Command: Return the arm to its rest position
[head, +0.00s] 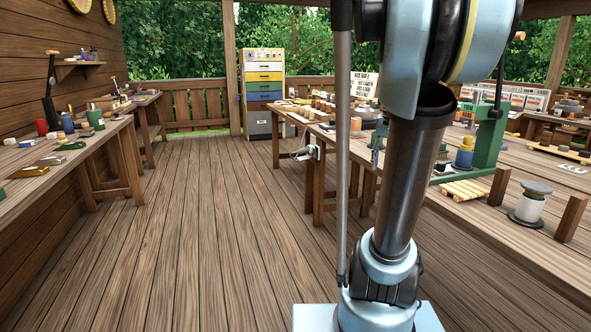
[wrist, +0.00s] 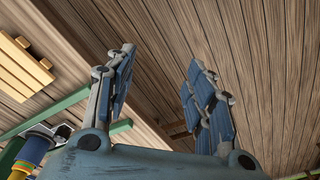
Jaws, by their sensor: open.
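My arm (head: 405,190) rises from its base in the head view, just right of the middle, and its upper part leaves the top of the picture. My gripper is outside the head view. In the wrist view my gripper (wrist: 160,92) shows two blue and grey fingers spread well apart. It is open and nothing is between the fingers. Behind the fingers are a bench edge and wooden planks.
A workbench at right carries a green press (head: 487,135), a wooden pallet (head: 465,190) and a white spool (head: 530,207); the pallet (wrist: 22,65) also shows in the wrist view. A drawer cabinet (head: 263,95) stands at the back. The floor (head: 190,230) at left centre is clear.

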